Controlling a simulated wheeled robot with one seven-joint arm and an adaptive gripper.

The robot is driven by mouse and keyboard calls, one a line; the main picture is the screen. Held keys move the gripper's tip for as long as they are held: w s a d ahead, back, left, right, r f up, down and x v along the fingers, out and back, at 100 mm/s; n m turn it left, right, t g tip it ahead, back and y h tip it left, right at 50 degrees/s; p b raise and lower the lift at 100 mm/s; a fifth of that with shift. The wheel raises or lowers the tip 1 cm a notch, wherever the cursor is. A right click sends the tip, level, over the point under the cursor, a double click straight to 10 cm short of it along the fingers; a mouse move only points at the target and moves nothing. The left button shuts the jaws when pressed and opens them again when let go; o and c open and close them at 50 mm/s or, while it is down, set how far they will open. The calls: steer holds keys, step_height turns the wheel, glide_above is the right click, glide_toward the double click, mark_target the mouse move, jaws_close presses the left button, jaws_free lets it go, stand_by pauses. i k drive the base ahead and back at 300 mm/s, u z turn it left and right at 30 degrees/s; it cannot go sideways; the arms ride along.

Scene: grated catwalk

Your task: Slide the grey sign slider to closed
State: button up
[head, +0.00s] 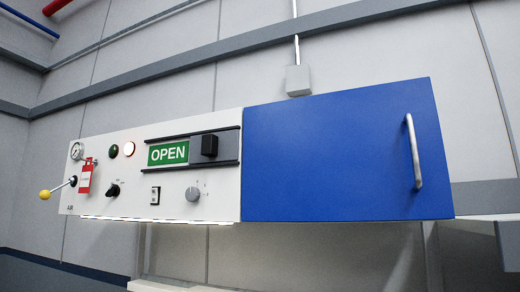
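The grey sign slider (222,148) is a flat plate between two dark rails on a white panel, in the head view.
The white panel (120,206) also carries a gauge (77,151), a red tag (86,177), a yellow-ended lever (45,194), two round lamps, knobs and a switch (155,195). A blue door (330,155) with a metal handle (413,152) adjoins on the right. A grey wall stands behind.

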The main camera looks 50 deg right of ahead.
mark_target(221, 147)
steer(key=z, duration=1.1)
